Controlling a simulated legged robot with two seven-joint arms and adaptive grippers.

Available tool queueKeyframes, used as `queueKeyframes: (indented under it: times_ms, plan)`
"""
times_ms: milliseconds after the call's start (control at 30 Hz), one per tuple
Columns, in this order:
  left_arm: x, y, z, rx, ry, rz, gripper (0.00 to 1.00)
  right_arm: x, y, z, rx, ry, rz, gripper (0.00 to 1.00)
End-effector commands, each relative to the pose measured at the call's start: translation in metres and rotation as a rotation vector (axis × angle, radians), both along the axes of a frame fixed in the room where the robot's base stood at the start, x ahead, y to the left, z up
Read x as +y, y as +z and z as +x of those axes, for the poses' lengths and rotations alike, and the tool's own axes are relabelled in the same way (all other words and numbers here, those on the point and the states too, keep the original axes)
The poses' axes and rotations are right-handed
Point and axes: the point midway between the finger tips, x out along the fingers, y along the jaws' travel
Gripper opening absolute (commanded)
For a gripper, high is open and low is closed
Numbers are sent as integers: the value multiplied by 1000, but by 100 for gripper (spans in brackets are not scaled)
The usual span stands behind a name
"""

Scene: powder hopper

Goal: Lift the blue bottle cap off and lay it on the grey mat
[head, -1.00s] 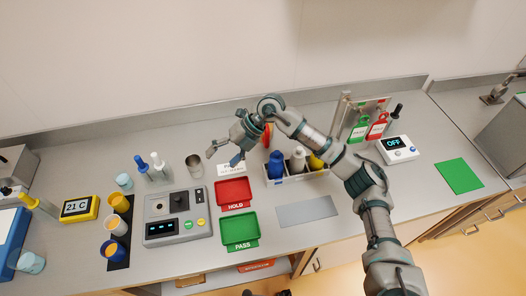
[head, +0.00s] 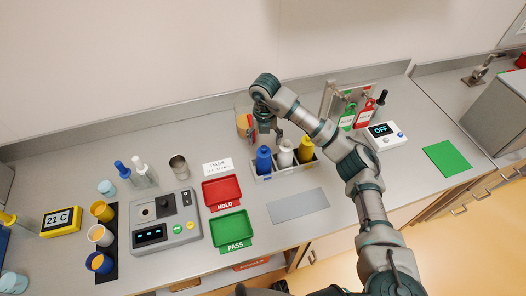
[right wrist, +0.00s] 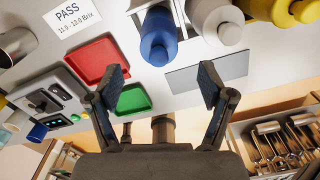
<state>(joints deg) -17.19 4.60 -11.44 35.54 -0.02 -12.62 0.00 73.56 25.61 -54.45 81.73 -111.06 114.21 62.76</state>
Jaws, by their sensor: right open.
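The blue bottle (head: 264,163) stands in a pale rack at the back of the bench, with its blue cap (head: 263,150) on top. It also shows in the right wrist view (right wrist: 157,28), its cap (right wrist: 158,53) toward the camera. The grey mat (head: 298,205) lies bare in front of the rack and shows in the wrist view (right wrist: 238,67). My right gripper (head: 267,138) is above and behind the blue bottle, pointing down. In the wrist view its fingers (right wrist: 162,80) are spread and empty, with the cap appearing between and beyond them. My left gripper is not in view.
A white bottle (head: 286,155) and a yellow bottle (head: 306,150) stand close beside the blue one. A red tray (head: 222,189) and a green tray (head: 231,229) lie left of the mat. A stand with green and red tags (head: 362,113) is to the right.

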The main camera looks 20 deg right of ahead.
Motion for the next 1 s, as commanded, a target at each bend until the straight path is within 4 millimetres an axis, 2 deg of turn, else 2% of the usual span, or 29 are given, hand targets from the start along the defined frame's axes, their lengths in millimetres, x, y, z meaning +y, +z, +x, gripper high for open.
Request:
queueKeyframes:
  times_ms: [133,400,667,700,900,1000]
  plan:
    - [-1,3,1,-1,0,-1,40,1,-11,0,2,1,1,81]
    - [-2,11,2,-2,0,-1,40,4,-51,2,2,0,1,81]
    - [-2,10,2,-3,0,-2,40,4,-56,2,0,1,1,81]
    - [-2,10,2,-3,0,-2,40,4,-56,2,0,1,1,78]
    - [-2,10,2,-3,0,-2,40,4,-56,2,0,1,1,28]
    - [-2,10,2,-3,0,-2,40,4,-56,2,1,1,0,27]
